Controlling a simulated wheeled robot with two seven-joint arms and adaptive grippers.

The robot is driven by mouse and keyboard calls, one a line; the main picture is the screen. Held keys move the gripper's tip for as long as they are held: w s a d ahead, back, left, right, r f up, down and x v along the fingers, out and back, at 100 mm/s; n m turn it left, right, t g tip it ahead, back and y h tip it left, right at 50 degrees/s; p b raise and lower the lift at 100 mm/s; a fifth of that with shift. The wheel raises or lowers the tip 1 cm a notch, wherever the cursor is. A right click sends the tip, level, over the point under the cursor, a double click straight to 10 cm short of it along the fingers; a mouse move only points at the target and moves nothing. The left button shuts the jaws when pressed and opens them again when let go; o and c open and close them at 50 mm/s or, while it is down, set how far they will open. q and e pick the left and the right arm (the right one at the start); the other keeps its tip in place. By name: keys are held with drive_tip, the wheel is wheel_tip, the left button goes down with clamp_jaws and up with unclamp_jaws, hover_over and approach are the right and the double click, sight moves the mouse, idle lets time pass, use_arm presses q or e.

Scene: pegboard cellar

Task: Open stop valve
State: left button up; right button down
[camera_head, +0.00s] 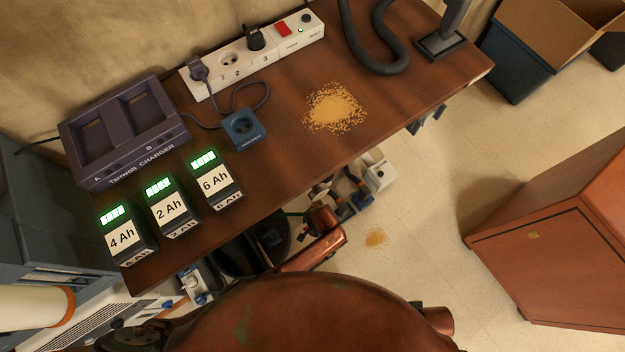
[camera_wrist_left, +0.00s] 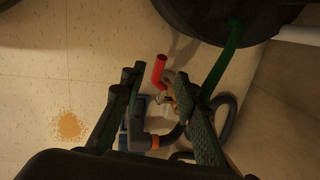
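The stop valve shows in the left wrist view as a red lever handle (camera_wrist_left: 159,70) above a brass-coloured body (camera_wrist_left: 169,92). My left gripper (camera_wrist_left: 156,77) is open. Its two dark green fingers stand apart, and the red handle appears between their tips. I cannot tell whether either finger touches it. A blue part (camera_wrist_left: 135,125) and a grey hose with an orange ring lie behind the fingers, partly covered by them. In the head view the area below the bench is cluttered with my copper-coloured arm, and the valve is not clear there. My right gripper is not in view.
A brown workbench (camera_head: 290,135) bears a charger (camera_head: 125,128), several batteries, a power strip (camera_head: 262,52) and spilled granules (camera_head: 336,108). A brown cabinet (camera_head: 560,235) stands right. A dark round vessel (camera_wrist_left: 225,15) is above the fingers in the wrist view.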

use_arm(q)
drive_tip(key=v, duration=0.7)
drive_tip(key=shift+r, duration=0.4)
